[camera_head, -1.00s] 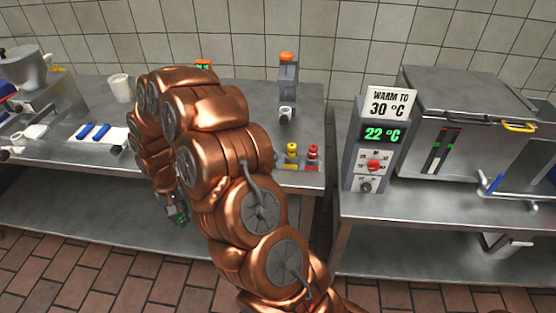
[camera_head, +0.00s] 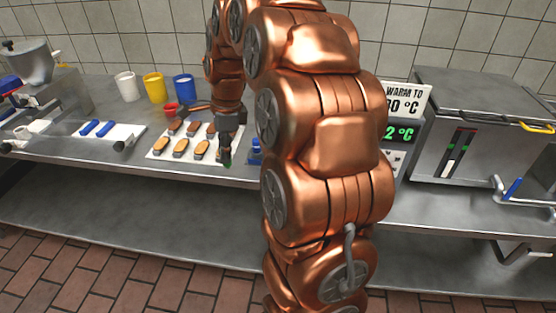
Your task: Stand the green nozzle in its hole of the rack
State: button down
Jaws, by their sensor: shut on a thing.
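A blue nozzle (camera_head: 256,146) stands upright a little to the right of the gripper, at what looks like the left end of the rack. The rest of the rack, with its holes, is hidden behind my arm. The green nozzle appears apart from the rack.
A white tray (camera_head: 155,153) with rows of biscuits lies left of the gripper. White (camera_head: 125,86), yellow (camera_head: 153,88) and blue (camera_head: 184,89) cups stand behind it. A white board (camera_head: 95,133) with blue-handled tools lies farther left. The heater (camera_head: 480,120) stands at the right.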

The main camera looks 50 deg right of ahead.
jog(key=shift+s+d+r, duration=0.1)
jog(key=shift+s+d, duration=0.05)
jog(key=shift+d, duration=0.2)
jog(key=s+d+p, duration=0.1)
jog(key=d, duration=0.4)
jog(key=d+f+p, duration=0.1)
jog(key=d, duration=0.4)
jog(key=s+d+p, duration=0.1)
jog(key=d, duration=0.4)
jog(key=shift+s+f, duration=0.2)
jog(key=shift+s, duration=0.15)
jog(key=shift+s+d+f, duration=0.1)
jog(key=shift+f, duration=0.1)
notch_tip(320, 180, down, 3)
jog(key=shift+r+p, duration=0.1)
jog(key=shift+p, duration=0.6)
jog(key=shift+f, duration=0.2)
jog(key=shift+f, duration=0.2)
jog(key=c, duration=1)
grip_release()
jog(key=shift+o, duration=0.2)
jog(key=shift+r, duration=0.15)
